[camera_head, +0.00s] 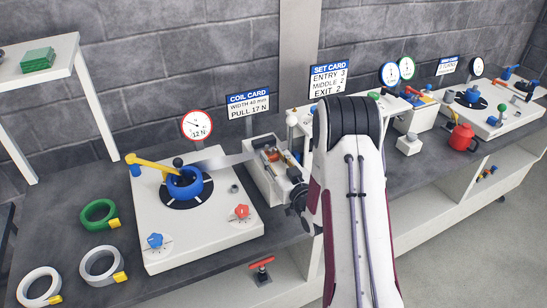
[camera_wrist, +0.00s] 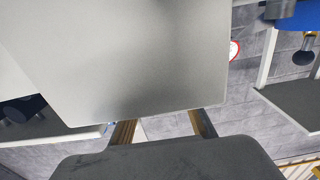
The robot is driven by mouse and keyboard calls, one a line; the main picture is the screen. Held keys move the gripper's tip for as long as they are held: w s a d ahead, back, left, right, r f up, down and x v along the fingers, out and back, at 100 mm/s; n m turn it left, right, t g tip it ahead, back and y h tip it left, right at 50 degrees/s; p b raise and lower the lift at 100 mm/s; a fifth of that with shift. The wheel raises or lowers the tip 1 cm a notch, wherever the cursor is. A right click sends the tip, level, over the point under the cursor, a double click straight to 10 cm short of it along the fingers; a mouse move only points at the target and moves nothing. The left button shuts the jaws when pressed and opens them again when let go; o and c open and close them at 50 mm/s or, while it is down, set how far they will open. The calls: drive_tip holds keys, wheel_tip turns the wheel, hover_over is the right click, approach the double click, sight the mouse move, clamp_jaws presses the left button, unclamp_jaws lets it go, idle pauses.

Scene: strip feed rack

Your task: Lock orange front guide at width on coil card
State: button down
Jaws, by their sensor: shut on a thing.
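The coil card (camera_head: 248,103) reads WIDTH 40 mm, PULL 17 N. A grey strip (camera_head: 222,161) runs from the blue coil (camera_head: 184,186) into a white guide unit (camera_head: 262,183). Small orange parts (camera_head: 271,155) show on top of the unit; which is the front guide's lock is unclear. My gripper (camera_head: 298,197) is at the unit's right side, partly behind my arm. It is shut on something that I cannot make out. In the wrist view a large grey surface fills the upper left, above a dark rounded body, and hides the grip.
A yellow arm (camera_head: 150,163) reaches over the coil. A dial (camera_head: 197,125), a blue knob (camera_head: 155,241) and a red knob (camera_head: 241,211) are nearby. The set card (camera_head: 329,77) stands behind my arm. A red pot (camera_head: 462,137) is at right.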

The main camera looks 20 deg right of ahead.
drive_tip(key=c, duration=1.6)
unclamp_jaws()
drive_tip(key=shift+s, duration=0.15)
drive_tip(key=shift+s, duration=5.85)
drive_tip(key=shift+r, duration=0.1)
